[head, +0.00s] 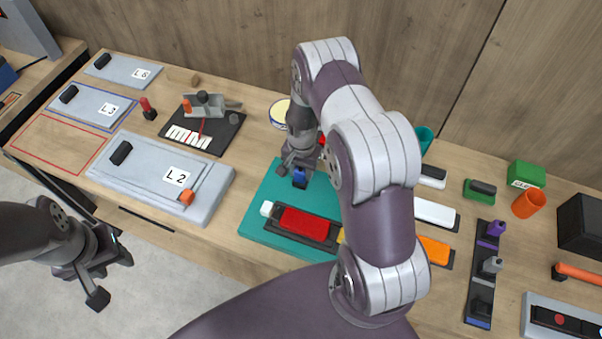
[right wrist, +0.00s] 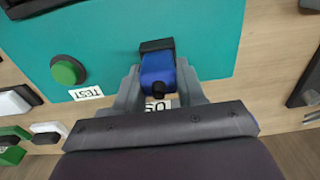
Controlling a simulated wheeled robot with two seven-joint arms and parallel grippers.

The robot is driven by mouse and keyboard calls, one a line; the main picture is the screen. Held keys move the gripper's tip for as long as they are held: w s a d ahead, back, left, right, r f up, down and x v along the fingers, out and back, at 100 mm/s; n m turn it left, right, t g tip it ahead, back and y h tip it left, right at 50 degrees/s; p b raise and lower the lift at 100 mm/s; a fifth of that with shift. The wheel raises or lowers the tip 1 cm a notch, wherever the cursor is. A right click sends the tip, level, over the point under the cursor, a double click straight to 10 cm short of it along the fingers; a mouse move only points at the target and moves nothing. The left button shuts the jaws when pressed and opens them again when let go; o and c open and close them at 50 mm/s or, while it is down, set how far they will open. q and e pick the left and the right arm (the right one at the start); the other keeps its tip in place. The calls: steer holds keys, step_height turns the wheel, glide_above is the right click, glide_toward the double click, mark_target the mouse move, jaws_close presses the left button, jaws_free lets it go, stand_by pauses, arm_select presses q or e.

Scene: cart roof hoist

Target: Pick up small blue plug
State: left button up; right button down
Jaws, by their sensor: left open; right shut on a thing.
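The small blue plug (right wrist: 158,72) sits between the fingers of my right gripper (right wrist: 160,85) in the right wrist view. The fingers are shut on its sides. A dark block or cap lies at its far end, over the teal mat (right wrist: 215,30). In the head view the blue plug (head: 299,178) shows just below my right gripper (head: 299,165), at the mat's upper left part. I cannot tell whether it is clear of the mat. My left gripper (head: 97,272) is open and empty over the floor in front of the table.
A red block (head: 305,224) in a dark holder lies on the mat's front part. The grey L2 panel (head: 150,170) stands to the left. A green TEST button (right wrist: 66,70) is near the plug. My right arm hides the table's middle.

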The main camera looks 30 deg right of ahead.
steer(key=shift+r, duration=0.15)
steer(key=shift+w+r+b, duration=0.15)
steer(key=shift+r+b, duration=0.2)
steer(key=r, duration=0.1)
steer(key=s+r+b, duration=0.1)
steer(key=r, duration=0.1)
steer(key=shift+s+d+r+b, duration=0.15)
steer(key=shift+s+r+b, duration=0.15)
steer(key=shift+r+b, duration=0.05)
steer(key=s+d+r+b, duration=0.1)
steer(key=s+r+b, duration=0.1)
steer(key=s+r, duration=0.4)
steer(key=s, duration=0.4)
steer(key=shift+r, duration=0.2)
steer(key=shift+s+d, duration=0.1)
steer(key=shift+d, duration=0.05)
